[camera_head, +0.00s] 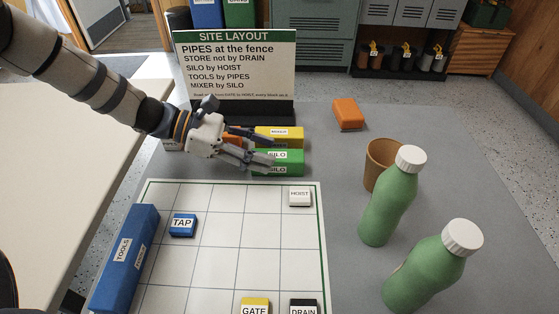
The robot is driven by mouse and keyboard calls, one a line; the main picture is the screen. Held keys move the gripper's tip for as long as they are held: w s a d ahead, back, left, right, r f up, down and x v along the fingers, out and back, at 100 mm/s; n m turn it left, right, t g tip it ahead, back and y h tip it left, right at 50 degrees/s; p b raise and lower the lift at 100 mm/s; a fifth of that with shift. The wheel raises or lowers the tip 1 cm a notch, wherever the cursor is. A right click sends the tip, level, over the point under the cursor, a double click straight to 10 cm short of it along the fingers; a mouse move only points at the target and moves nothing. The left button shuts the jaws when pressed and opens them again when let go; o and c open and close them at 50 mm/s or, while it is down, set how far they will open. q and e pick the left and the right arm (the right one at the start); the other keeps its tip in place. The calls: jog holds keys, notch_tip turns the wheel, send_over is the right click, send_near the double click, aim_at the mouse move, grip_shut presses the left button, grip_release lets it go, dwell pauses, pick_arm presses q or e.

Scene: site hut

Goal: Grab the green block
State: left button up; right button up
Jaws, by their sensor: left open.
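The green block (289,164), labelled SILO, lies on the grey table behind the white grid board. It sits in front of the yellow block (290,136), whose label looks like MIXER. My left gripper (269,157) reaches in from the left with its fingers open. The fingertips overlap the left end of the green block in the picture; whether they touch it, I cannot tell. An orange block (233,138) is partly hidden behind the gripper. My right gripper is not in view.
The grid board (262,232) holds TAP (183,224), HOIST (300,197), GATE and DRAIN blocks, with the blue TOOLS block (124,260) on its left edge. A sign (235,68) stands behind. Two green bottles (393,200) and a brown cup (380,163) stand right.

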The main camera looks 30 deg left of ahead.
aim_at(277, 155)
pick_arm(q)
jog(key=x, duration=0.4)
jog(key=shift+f, duration=0.3)
jog(key=shift+r, duration=0.1)
jog(key=c, duration=1)
jog(key=shift+r, duration=0.1)
